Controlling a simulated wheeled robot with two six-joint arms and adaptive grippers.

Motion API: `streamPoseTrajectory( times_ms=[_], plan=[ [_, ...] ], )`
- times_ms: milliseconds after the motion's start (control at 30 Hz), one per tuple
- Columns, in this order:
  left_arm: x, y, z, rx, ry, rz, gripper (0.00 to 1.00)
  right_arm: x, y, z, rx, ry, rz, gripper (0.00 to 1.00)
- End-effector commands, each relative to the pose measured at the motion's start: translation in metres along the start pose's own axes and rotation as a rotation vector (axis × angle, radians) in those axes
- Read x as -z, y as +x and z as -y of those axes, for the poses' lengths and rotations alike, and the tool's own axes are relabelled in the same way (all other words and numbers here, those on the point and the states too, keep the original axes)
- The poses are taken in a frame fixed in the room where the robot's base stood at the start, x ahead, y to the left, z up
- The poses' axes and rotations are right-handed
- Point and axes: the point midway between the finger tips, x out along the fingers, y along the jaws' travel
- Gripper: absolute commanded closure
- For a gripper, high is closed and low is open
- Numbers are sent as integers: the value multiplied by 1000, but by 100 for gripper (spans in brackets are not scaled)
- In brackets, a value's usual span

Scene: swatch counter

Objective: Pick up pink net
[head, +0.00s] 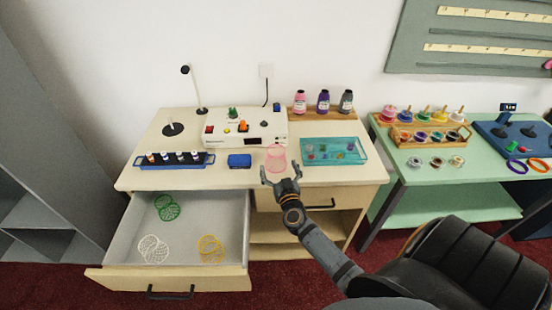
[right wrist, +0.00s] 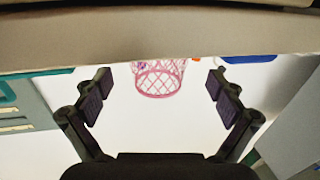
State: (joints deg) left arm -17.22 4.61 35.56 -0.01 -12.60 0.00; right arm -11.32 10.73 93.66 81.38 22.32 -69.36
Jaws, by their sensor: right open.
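The pink net (head: 276,156) stands on the cream desk top near its front edge, in front of the white control box. In the right wrist view the pink net (right wrist: 158,80) is a mesh cup with a round rim, centred beyond the fingertips. My right gripper (head: 280,178) is open and empty, just in front of the net and apart from it. In the right wrist view its two fingers (right wrist: 158,86) stand wide on either side of the net. My left gripper is not in view.
The open drawer (head: 200,215) holds a green net (head: 166,207), a white net (head: 152,249) and a yellow net (head: 210,248). A blue box (head: 240,160) lies left of the pink net. A teal tray (head: 362,156) lies to its right. A black chair (head: 455,265) stands front right.

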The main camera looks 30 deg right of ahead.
Motion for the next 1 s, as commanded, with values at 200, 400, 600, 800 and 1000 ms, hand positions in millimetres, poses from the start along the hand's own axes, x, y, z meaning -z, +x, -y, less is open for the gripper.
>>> streamPoseTrajectory(
  times_ms=[200,400,600,800,1000],
  plan=[
    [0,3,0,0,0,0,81,3,28,-3,1,0,-3,5],
    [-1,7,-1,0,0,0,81,2,51,-3,1,1,0,5],
    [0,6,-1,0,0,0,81,3,52,-3,2,1,0,5],
    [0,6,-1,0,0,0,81,3,52,-3,2,1,0,29],
    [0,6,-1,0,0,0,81,3,51,-3,2,1,0,45]
  ],
)
